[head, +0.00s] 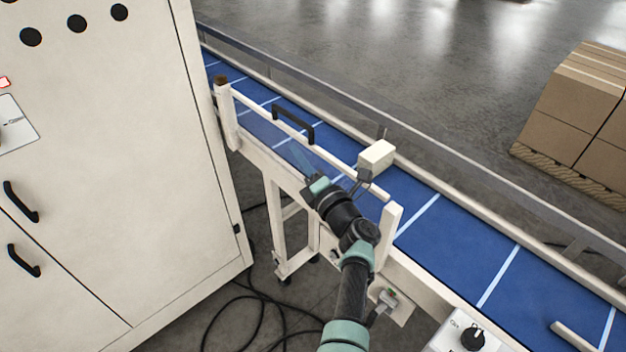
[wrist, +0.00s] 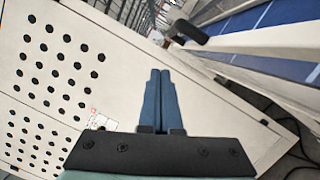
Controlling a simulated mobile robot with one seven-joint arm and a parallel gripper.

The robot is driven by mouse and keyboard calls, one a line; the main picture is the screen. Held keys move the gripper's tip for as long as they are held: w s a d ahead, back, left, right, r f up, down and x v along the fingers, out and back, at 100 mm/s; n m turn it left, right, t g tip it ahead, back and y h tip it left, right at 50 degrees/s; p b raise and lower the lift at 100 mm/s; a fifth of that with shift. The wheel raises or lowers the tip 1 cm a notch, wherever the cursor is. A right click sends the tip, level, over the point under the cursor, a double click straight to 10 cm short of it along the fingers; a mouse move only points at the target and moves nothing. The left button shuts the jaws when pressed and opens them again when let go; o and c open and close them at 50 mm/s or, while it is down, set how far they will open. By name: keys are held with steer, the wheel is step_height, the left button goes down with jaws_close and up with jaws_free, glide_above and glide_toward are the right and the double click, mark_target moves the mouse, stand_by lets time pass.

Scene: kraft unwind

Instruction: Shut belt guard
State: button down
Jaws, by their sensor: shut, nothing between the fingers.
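The belt guard (head: 345,168) is a pale rail with a clear panel and a black handle (head: 293,122), running along the near side of the blue conveyor. Its left end meets a brown-topped post (head: 228,115). Its right end is close to a shorter white post (head: 389,228); I cannot tell if they touch. My gripper (head: 312,177) is shut and empty, on the near side of the guard, below and right of the handle. In the wrist view the shut fingers (wrist: 160,72) point up the picture, with the black handle (wrist: 188,32) beyond them to the upper right, apart from them.
A cream cabinet (head: 100,170) stands close on the left. A cream box on a stem (head: 376,156) is near the guard's right end. A knob box (head: 468,338) is at lower right. Cables (head: 262,300) lie on the floor. Cartons (head: 580,110) stand beyond the conveyor (head: 440,232).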

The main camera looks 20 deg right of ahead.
steer(key=s, duration=0.7)
steer(key=a+r+n+b, duration=0.1)
steer(key=a+r+n, duration=0.3)
steer(key=r+n, duration=0.4)
steer(key=w+a+r+n+y+b, duration=0.15)
steer(key=a+r+n, duration=0.35)
steer(key=n, duration=0.6)
steer(key=a+r+n+b, duration=0.2)
steer(key=a+r+n, duration=0.1)
steer(key=r+n, duration=0.55)
steer(key=s+a+r+n+t+h+b, duration=0.1)
steer(key=s+a+r+n+t, duration=0.3)
steer(key=s+r+n, duration=0.6)
steer(key=s+a+r+n+t+h+b, duration=0.2)
steer(key=s+a+r+n+t, duration=0.2)
steer(key=s+r+n, duration=0.6)
steer(key=shift+s+a+r, duration=0.2)
steer(key=shift+s+r, duration=0.15)
